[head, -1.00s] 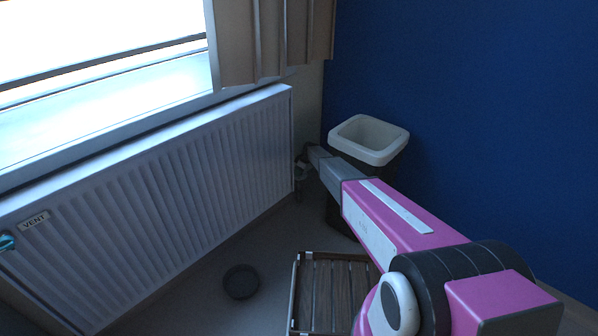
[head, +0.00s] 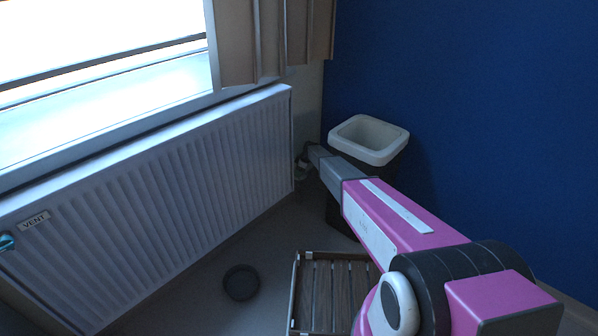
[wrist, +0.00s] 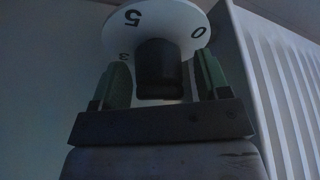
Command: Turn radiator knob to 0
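The radiator knob (wrist: 158,66) is a dark stub in front of a white dial (wrist: 165,17) in the wrist view. The dial shows a 5 at its upper left, a 0 at its right and a 3 lower left, partly hidden. My gripper (wrist: 163,80) has green fingers on both sides of the knob, with narrow gaps showing, so it looks open around it. In the head view my gripper (head: 314,154) is at the right end of the white radiator (head: 180,185); the knob there is small, dark and mostly hidden.
A bin with a white rim (head: 372,154) stands right behind my gripper, against the blue wall (head: 470,110). A slatted wooden rack (head: 330,290) and a dark round bowl (head: 241,282) are on the floor. A curtain (head: 270,40) hangs above. A VENT label (head: 34,221) is at the radiator's left.

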